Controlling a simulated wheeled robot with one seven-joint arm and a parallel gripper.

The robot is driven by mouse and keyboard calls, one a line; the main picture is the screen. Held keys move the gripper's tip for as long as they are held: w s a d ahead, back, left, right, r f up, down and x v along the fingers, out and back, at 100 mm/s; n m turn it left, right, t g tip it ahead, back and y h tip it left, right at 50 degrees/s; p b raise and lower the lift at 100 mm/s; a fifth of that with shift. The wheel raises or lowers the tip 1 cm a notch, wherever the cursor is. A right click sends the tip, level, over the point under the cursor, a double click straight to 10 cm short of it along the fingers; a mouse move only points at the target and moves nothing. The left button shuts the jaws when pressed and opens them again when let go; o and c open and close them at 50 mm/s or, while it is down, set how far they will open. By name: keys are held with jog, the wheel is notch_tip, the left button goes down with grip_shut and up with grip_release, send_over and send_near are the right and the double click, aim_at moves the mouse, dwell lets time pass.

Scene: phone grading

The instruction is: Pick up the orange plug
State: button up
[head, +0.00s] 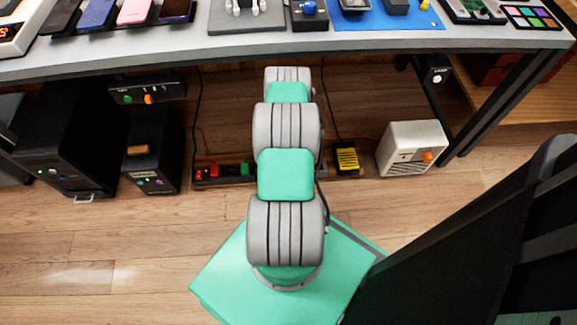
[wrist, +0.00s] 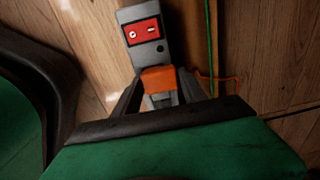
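The orange plug (wrist: 158,78) shows in the wrist view as an orange block at the lower end of a grey socket unit (wrist: 146,48) with a red panel. My gripper (wrist: 160,74) has its two dark fingers on either side of the plug, with the tips close to its sides. The fingers look apart; whether they touch the plug is hard to tell. In the head view my arm covers the plug and my gripper. A dark power strip (head: 225,180) with red and green plugs shows partly there, left of my arm.
A table (head: 150,55) with phones and tools stands over the floor area. Black boxes (head: 70,130) are at left; a white box (head: 411,146) and a yellow block (head: 346,159) are at right. A green cord (wrist: 211,50) and an orange cord (wrist: 228,78) run close by.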

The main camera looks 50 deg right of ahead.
grip_shut()
dwell(0.3)
jog(key=shift+r, duration=0.15)
